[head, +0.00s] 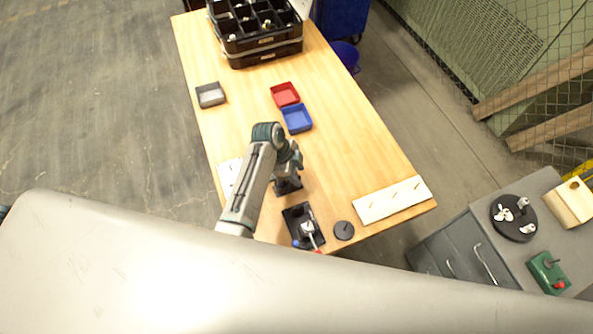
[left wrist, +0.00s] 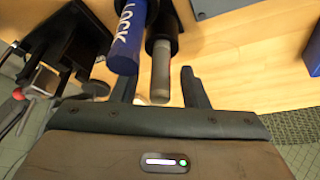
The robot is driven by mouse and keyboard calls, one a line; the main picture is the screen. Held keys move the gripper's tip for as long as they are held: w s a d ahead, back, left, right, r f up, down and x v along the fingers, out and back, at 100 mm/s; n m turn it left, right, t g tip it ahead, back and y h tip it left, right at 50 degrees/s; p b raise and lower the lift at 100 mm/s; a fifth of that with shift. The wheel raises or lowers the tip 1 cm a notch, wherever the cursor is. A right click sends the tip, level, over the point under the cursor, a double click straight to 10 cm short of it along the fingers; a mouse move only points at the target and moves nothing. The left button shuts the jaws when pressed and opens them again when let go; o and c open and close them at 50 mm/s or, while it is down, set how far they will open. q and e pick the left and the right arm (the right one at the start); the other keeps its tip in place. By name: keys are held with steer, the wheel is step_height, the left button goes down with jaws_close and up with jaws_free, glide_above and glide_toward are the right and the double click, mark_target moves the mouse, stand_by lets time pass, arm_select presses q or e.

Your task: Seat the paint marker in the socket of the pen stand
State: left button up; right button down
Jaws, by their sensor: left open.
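My left gripper (head: 290,168) is over the near middle of the table, open, above a small black base (head: 289,187) that may be the pen stand. In the left wrist view the open fingers (left wrist: 157,84) stand around or just short of a dark cylinder with a grey end (left wrist: 160,72), perhaps the paint marker. A blue cylinder lettered LOCK (left wrist: 130,38) is close beside it, by the left finger. I cannot tell whether the fingers touch either one. The socket is not clearly visible. My right gripper is not in view.
A black tray with small parts (head: 292,213) and a black disc (head: 343,230) are near the front edge. A white board (head: 375,207) lies at right. Blue (head: 297,119), red (head: 286,95) and grey (head: 211,95) bins stand farther back. The table's right middle is clear.

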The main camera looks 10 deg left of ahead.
arm_select(q)
steer(key=shift+r, duration=0.1)
steer(key=d+v, duration=0.1)
steer(key=v, duration=1.3)
steer(key=shift+r+p, duration=0.35)
steer(key=shift+r, duration=0.1)
steer(key=shift+w+d, duration=0.1)
steer(key=shift+d, duration=0.1)
